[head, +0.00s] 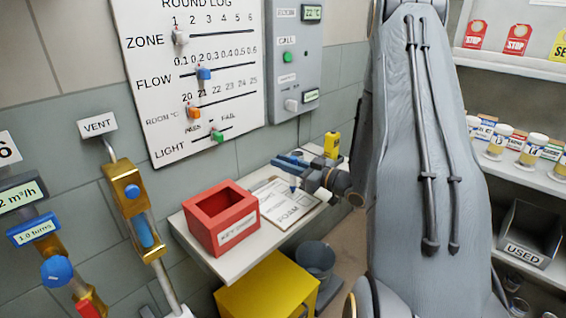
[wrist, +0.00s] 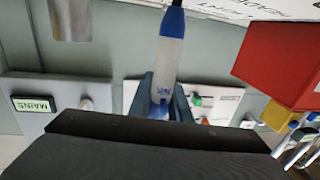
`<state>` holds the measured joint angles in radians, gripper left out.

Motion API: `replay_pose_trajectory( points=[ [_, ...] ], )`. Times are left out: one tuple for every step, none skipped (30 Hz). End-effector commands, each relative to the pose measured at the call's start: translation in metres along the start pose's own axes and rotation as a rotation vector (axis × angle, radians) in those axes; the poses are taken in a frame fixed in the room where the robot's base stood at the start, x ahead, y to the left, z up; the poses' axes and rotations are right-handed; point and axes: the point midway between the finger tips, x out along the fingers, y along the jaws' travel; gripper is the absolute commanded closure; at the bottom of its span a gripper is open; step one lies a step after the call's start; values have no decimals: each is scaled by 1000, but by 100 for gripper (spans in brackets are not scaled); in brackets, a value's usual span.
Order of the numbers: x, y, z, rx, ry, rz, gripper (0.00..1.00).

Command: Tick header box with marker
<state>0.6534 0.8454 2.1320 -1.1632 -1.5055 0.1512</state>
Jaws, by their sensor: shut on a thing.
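My gripper (head: 292,164) is shut on a marker, a little above the right part of the shelf, near the wall. The marker has a pale body and a blue end. In the wrist view the marker (wrist: 170,55) stands between the gripper fingers (wrist: 164,98), its blue end and dark tip pointing towards the paper.
A red open box (head: 222,236) stands on the shelf (head: 186,232), left of the form. A yellow bottle (head: 331,144) is behind my gripper. A round log board (head: 185,75) hangs above. A yellow cabinet (head: 268,288) and grey bin (head: 316,260) are below.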

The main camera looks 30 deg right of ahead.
Motion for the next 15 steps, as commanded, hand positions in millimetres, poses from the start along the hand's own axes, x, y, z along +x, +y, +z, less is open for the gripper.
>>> replay_pose_trajectory(
  points=[
    [0,0,1,0,0,0,100],
    [0,0,1,0,0,0,100],
    [0,0,2,0,0,0,100],
    [0,0,2,0,0,0,100],
    [0,0,2,0,0,0,100],
    [0,0,3,0,0,0,100],
    [0,0,3,0,0,0,100],
    [0,0,3,0,0,0,100],
    [0,0,4,0,0,0,100],
    [0,0,4,0,0,0,100],
    [0,0,4,0,0,0,100],
    [0,0,5,0,0,0,100],
    [0,0,5,0,0,0,100],
    [0,0,5,0,0,0,100],
    [0,0,6,0,0,0,100]
  ],
)
